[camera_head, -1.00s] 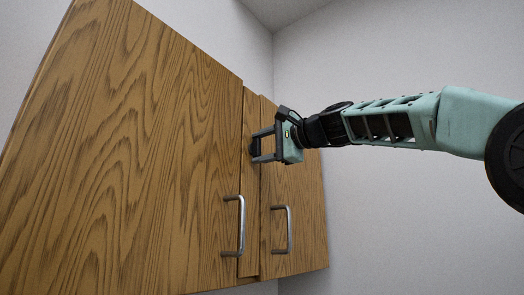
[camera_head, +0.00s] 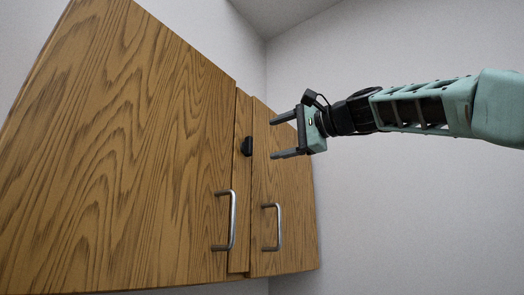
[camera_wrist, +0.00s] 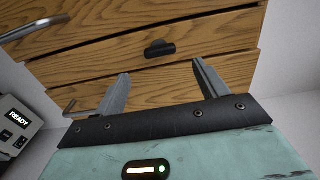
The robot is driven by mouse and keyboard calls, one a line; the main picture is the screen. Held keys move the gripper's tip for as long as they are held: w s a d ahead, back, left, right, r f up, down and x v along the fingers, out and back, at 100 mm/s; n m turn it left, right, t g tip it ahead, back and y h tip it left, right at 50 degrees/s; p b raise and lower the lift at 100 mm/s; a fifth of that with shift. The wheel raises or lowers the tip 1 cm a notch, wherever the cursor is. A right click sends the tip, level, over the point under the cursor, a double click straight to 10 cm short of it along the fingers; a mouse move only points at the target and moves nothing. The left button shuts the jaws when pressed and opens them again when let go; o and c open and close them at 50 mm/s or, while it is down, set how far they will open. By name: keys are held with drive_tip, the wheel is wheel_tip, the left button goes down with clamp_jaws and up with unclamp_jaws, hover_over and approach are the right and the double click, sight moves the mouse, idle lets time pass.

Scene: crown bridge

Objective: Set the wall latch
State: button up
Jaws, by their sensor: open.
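The wall latch is a small dark knob (camera_head: 247,146) on the narrow wooden strip between the two cabinet doors. It also shows in the wrist view as a dark rounded piece (camera_wrist: 159,49), ahead of my fingers and roughly between them. My gripper (camera_head: 272,136) is open and empty, to the right of the latch and in front of the right door. In the wrist view, its two grey fingers (camera_wrist: 160,88) are spread wide and apart from the latch.
The left door (camera_head: 130,150) has a metal bar handle (camera_head: 232,220), and the right door (camera_head: 290,190) has another (camera_head: 278,228), both below the latch. A grey device with a "READY" display (camera_wrist: 18,125) shows at left in the wrist view. Room right of the cabinet is clear.

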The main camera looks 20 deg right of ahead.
drive_tip(key=b+v, duration=0.2)
drive_tip(key=v, duration=0.7)
drive_tip(key=shift+s+d, duration=0.1)
